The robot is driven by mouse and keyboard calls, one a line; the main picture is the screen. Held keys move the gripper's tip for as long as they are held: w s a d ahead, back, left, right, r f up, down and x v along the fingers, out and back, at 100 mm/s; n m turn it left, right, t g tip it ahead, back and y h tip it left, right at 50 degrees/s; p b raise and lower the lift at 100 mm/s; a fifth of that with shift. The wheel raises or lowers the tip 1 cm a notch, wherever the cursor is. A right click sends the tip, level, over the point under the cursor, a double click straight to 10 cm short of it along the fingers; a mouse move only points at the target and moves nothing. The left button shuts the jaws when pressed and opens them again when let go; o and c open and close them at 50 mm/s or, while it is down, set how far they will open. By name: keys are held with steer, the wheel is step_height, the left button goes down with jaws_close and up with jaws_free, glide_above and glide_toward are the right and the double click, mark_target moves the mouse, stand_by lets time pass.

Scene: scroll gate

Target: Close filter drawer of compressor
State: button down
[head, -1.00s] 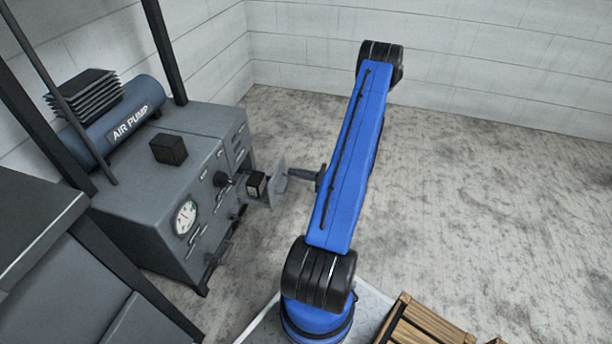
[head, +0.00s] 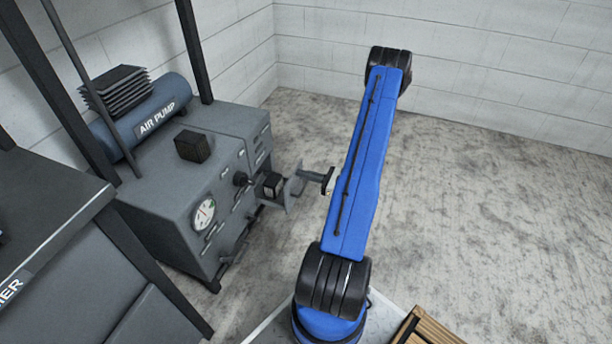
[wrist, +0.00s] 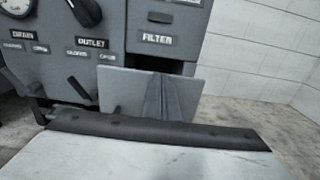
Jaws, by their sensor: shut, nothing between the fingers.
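The grey compressor (head: 165,225) stands at the left in the head view. Its filter drawer (head: 293,190) sticks out from the right part of the front, with a dark block (head: 272,185) inside. In the wrist view the drawer's flat front panel (wrist: 119,92) shows below the FILTER label (wrist: 157,38). My gripper (head: 302,174) is shut and empty, its fingers pointing at the outer face of that panel. The fingers (wrist: 161,80) overlap the panel's middle-right part in the wrist view. I cannot tell whether the tips touch it.
A gauge (head: 204,214) and an outlet knob (wrist: 84,12) sit on the compressor front left of the drawer. Dark frame posts (head: 195,50) rise around the compressor. A wooden crate (head: 428,328) is at the bottom right. The floor (head: 480,200) to the right is clear.

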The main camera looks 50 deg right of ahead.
steer(key=x, duration=1.4)
steer(key=shift+w, duration=0.1)
steer(key=shift+w+a+r, duration=0.1)
steer(key=shift+w, duration=0.15)
steer(key=shift+s+d, duration=0.2)
steer(key=shift+s, duration=0.15)
steer(key=v, duration=1.3)
steer(key=shift+s, duration=0.35)
steer(key=shift+d, duration=0.1)
